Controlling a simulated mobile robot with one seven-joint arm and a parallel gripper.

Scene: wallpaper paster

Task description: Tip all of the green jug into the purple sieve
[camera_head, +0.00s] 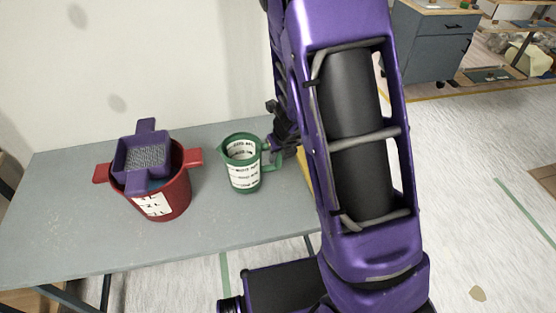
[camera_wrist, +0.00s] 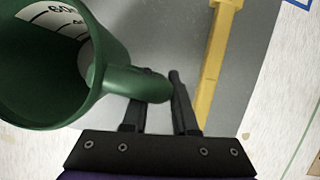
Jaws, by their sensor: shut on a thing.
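The green jug (camera_head: 243,165) has a white printed label and stands upright over the grey table, right of the red pot; I cannot tell whether it touches the tabletop. In the wrist view the jug (camera_wrist: 110,85) fills the left side, its mouth open towards the camera; its contents are not clear. My gripper (camera_wrist: 155,92) is shut on the jug's handle. In the head view my gripper (camera_head: 279,143) is partly hidden by my arm. The purple sieve (camera_head: 145,158) has a grey mesh and sits in the top of the red pot (camera_head: 168,199).
The grey table (camera_head: 226,224) is clear in front of the jug. A yellow bar-like thing (camera_wrist: 213,60) lies right of my gripper and is mostly hidden in the head view. A wall stands behind the table. A grey cabinet (camera_head: 432,48) stands at the far right.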

